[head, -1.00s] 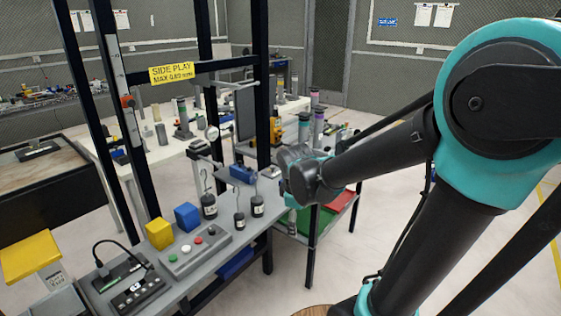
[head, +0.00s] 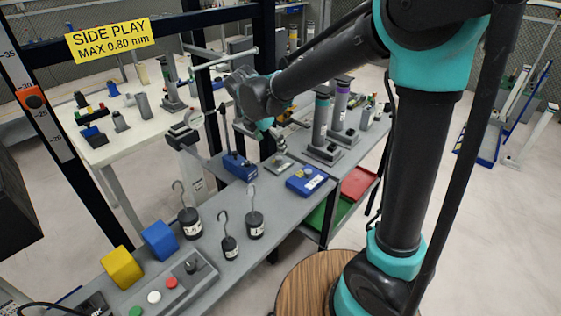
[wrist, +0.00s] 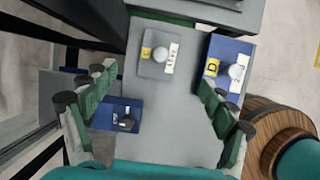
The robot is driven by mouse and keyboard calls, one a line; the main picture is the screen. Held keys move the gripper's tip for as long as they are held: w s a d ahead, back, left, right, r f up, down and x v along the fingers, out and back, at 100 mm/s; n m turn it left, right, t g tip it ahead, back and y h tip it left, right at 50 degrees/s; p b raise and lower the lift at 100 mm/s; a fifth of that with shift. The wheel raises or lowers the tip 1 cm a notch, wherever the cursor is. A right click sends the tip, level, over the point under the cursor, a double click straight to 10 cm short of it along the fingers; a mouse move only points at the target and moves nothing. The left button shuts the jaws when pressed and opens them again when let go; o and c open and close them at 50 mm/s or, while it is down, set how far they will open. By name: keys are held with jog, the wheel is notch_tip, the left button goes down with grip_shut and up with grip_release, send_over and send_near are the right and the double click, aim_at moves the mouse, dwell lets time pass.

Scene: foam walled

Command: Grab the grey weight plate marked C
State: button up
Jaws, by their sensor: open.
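The grey weight plate (wrist: 158,68) lies flat on the bench in the wrist view. It has a round knob, a yellow tag that looks like C and a white label. In the head view the grey plate (head: 280,168) sits just below my gripper (head: 272,139). In the wrist view my gripper (wrist: 157,78) is open, with its green fingers spread to the left and right of the plate and nothing between them. A blue plate marked D (wrist: 213,48) lies to the right of the grey one, near my right finger.
Another blue block (head: 239,167) stands left of the grey plate. Hooked black weights (head: 255,227) stand nearer the front. Green and grey cylinders (head: 320,122) stand behind. A dark frame post (head: 208,100) rises left of my arm. Red and green trays (head: 358,183) sit below the bench edge.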

aim_at(277, 159)
jog(key=x, duration=0.4)
jog(key=shift+f, duration=0.2)
jog(key=shift+s+a+x, duration=0.1)
jog(key=shift+s+x, duration=0.05)
jog(key=shift+x, duration=1.2)
jog(key=shift+s+a+x, duration=0.15)
jog(key=shift+x, duration=1.2)
jog(key=shift+f, duration=0.1)
jog(key=c, duration=1.6)
jog(key=shift+c, duration=0.5)
